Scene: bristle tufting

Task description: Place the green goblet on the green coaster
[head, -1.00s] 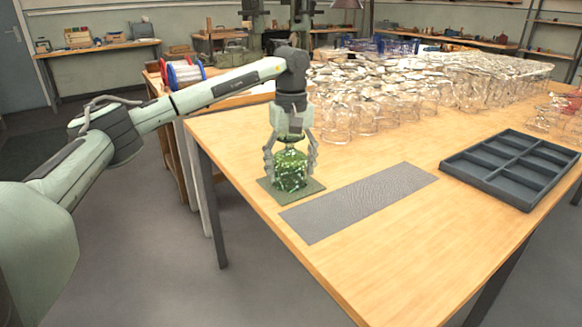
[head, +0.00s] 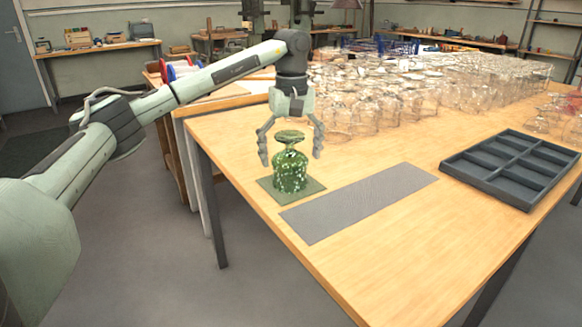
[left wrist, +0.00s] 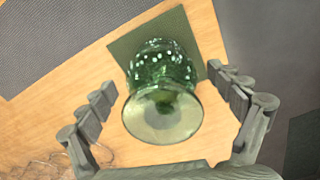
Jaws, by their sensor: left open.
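The green goblet (head: 290,173), patterned with pale dots, stands upside down on the green coaster (head: 313,187), with its bowl down and its round foot up. My left gripper (head: 291,156) is above it, pointing down, its fingers spread wide on either side of the goblet's foot and apart from it. In the left wrist view, the goblet (left wrist: 160,65) shows its foot towards the camera between the open fingers (left wrist: 164,100), and the coaster (left wrist: 170,25) lies beneath it. My right gripper is not in view.
A grey mat (head: 358,203) lies just right of the coaster. A dark compartment tray (head: 470,178) sits empty at the right. Many clear glasses (head: 400,92) crowd the back of the table (head: 400,260). The table's front is bare.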

